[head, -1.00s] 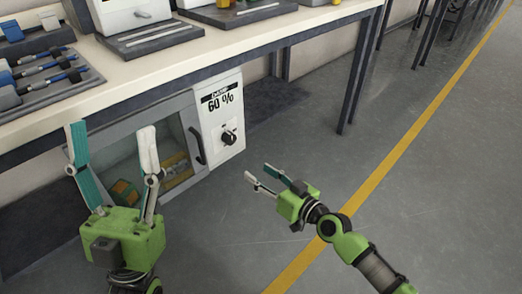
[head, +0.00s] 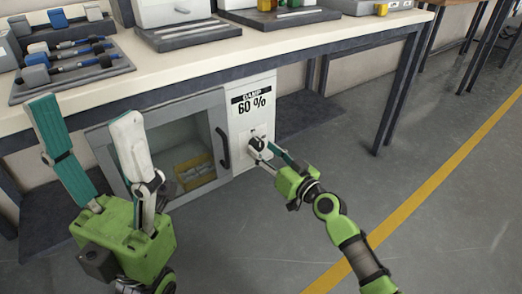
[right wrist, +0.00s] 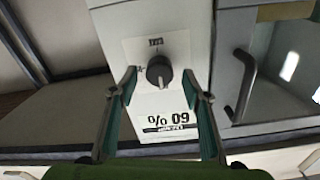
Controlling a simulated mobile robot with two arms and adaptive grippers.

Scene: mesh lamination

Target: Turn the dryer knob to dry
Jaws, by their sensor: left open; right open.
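The dryer (head: 205,110) stands under the table, with a white control panel on its right side. The panel's label reads "DAMP 60 %". The dark round knob (right wrist: 159,72) shows in the right wrist view, upside down, with the fingers on either side of it and gaps to both. In the head view, my right gripper (head: 262,153) is open at the knob and partly hides it. My left gripper (head: 82,108) is open and empty, fingers up, in front of the dryer's left part.
The dryer door (head: 185,150) is shut, with a dark handle (head: 222,148) and a yellow item behind its glass. The table (head: 240,50) above carries trays with blue-handled tools. Open floor (head: 440,220) lies to the right.

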